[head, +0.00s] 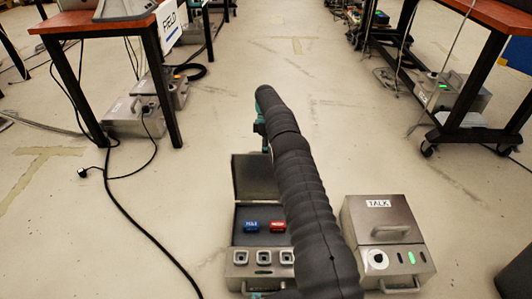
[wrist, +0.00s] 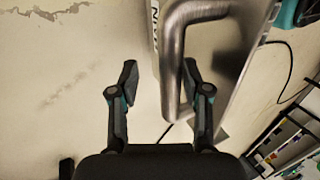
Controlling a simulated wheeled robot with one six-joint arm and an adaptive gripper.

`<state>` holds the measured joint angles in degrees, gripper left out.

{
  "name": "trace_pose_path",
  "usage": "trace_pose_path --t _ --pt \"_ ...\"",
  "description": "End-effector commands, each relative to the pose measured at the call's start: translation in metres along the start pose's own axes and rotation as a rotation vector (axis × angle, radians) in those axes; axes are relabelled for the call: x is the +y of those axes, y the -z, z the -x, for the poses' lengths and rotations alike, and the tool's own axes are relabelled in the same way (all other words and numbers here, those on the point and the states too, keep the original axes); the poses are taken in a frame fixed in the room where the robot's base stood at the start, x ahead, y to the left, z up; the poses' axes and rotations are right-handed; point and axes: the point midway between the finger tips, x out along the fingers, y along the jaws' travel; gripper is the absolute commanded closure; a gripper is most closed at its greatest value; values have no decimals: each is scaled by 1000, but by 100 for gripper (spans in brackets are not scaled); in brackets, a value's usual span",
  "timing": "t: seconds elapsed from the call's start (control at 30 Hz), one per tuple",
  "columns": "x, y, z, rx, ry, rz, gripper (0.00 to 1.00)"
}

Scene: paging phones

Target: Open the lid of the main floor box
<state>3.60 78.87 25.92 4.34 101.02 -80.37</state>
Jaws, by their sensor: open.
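A grey metal floor box (head: 238,258) stands in front of me in the head view, partly covered by my arm. Its lid (head: 255,180) is raised at the back, dark inner face toward me; I cannot tell its exact angle. Blue and red labelled blocks (head: 251,226) show inside. In the wrist view, my gripper (wrist: 160,85) is open. A bent metal handle (wrist: 171,75) lies between its fingers, closer to the right one, which seems to be inside the handle's loop. A partly cut-off label (wrist: 154,28) sits beside the handle. My arm hides the gripper in the head view.
A closed TALK box (head: 385,232) with a handle stands close on the right. More boxes sit under the left desk (head: 135,118) and right cart (head: 448,92). A black cable (head: 125,210) crosses the floor on the left. The aisle beyond is clear.

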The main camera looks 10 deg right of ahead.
Motion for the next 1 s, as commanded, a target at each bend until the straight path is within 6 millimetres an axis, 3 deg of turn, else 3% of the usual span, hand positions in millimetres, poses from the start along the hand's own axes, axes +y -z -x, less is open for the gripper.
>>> trace_pose_path --t 0.6,1.0 --pt "-38 -2 80 1 -2 -2 52" --pt "-43 -2 88 1 0 -3 52"
